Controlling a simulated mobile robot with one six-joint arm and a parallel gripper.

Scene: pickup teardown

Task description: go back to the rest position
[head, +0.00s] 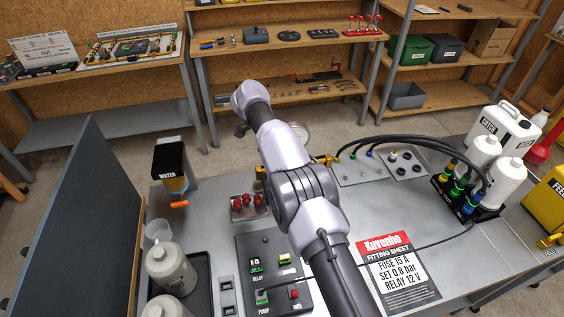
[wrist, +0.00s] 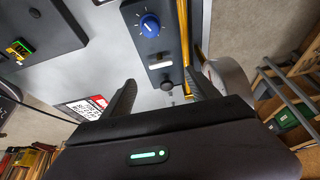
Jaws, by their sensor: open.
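My gripper (wrist: 163,79) is open in the wrist view, with its two dark fingers apart and nothing between them. A yellow pipe (wrist: 185,45) runs beside the panel. In the head view my arm reaches across the middle of the grey bench (head: 215,215), and the gripper itself is hidden behind the arm's links. The rest position is not marked in either view.
A black control panel (head: 272,268), a fitting sheet (head: 397,265) and red knobs (head: 247,202) lie near my arm. White bottles (head: 503,182) with black hoses stand right. A water dispenser (head: 170,160) and grey bottles (head: 170,268) stand left. A dark partition (head: 75,220) edges the bench.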

